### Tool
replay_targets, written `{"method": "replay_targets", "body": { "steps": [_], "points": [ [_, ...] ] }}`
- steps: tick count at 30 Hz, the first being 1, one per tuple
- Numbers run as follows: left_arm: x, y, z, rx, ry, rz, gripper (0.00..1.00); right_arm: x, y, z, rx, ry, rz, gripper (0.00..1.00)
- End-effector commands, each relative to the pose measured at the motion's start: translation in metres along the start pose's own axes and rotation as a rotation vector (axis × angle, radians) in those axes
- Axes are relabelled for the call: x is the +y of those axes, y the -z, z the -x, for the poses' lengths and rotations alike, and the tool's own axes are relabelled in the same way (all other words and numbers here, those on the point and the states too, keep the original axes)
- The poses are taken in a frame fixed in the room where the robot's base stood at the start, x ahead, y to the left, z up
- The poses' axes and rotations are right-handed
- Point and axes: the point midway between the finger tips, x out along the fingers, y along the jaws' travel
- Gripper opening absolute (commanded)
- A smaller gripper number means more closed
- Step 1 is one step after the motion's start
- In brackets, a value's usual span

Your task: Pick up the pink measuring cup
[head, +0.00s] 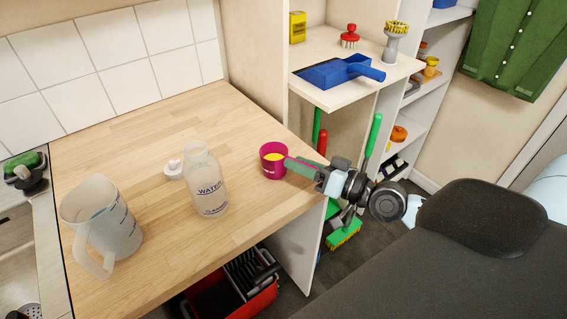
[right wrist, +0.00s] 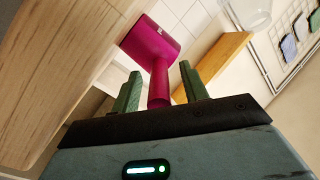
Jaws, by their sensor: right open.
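The pink measuring cup (head: 272,162) stands on the wooden counter near its right edge, with something yellow showing inside. Its handle points right, toward my right gripper (head: 305,166). In the right wrist view the pink measuring cup (right wrist: 150,42) is ahead of the gripper, and its handle reaches down between the two green fingers. My right gripper (right wrist: 166,88) is open, with a finger on each side of the handle and a visible gap to each. My left gripper is not in view.
A shelf (head: 320,50) with a blue dustpan (head: 338,72) is behind. A red crate (head: 215,296) is below.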

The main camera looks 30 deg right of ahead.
Motion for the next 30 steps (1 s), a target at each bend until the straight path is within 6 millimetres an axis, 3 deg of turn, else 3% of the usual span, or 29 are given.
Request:
{"method": "replay_targets", "body": {
  "steps": [9,20,30],
  "points": [
    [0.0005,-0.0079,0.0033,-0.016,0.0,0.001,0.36,0.0003,-0.0016,-0.0036,-0.003,0.0,0.0,0.44],
    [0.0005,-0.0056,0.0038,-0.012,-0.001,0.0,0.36,0.0002,-0.0013,-0.0034,-0.003,0.0,0.0,0.0],
    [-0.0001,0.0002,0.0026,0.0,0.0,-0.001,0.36,-0.0002,-0.0005,-0.0034,-0.001,0.0,0.0,0.0]
  ]
}}
